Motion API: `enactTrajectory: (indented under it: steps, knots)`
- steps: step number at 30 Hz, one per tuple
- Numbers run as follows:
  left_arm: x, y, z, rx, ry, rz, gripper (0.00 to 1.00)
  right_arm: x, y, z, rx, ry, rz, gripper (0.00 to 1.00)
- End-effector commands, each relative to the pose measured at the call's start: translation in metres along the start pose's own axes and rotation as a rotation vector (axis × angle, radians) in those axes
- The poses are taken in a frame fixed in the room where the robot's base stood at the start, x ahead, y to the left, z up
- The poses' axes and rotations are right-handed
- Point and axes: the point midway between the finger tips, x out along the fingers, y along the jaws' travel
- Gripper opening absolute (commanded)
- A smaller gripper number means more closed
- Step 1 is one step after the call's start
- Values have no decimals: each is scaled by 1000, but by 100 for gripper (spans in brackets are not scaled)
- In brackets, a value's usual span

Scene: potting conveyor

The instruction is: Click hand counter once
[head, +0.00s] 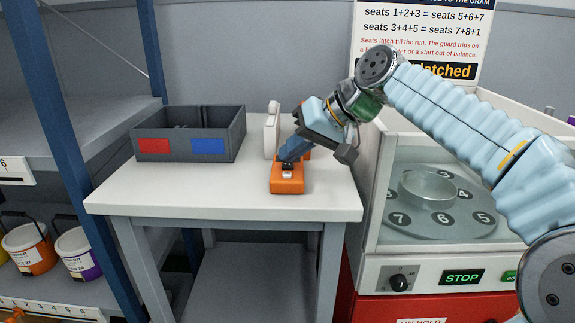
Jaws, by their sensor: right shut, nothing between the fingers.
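An orange hand counter (287,184) sits on the white-topped table near its front edge, with a small dark-and-silver piece on top. My right gripper (289,160) reaches in from the right, its blue fingers shut and empty, pointing down at the top of the counter. I cannot tell whether the fingertips touch it. The fingers hide the back part of the counter. My left gripper is not in view.
A grey bin (190,132) with red and blue labels and a white upright object (271,131) stand on the table (225,196). A machine with numbered seats (433,200) is at right. Shelves with paint buckets (30,249) are at left. The table's front left is clear.

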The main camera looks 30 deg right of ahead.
Motion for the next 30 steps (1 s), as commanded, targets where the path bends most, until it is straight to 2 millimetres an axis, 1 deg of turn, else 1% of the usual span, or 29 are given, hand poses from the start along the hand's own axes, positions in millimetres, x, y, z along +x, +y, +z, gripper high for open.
enactTrajectory:
  steps: [11, 20, 30]
  knots:
    - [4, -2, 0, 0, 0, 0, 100, 4, 3, 3, 0, -1, 0, 0]
    - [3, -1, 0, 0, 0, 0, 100, 3, 2, 2, 0, -1, 0, 0]
    - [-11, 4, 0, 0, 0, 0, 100, -8, -6, -6, -1, 0, 0, 0]
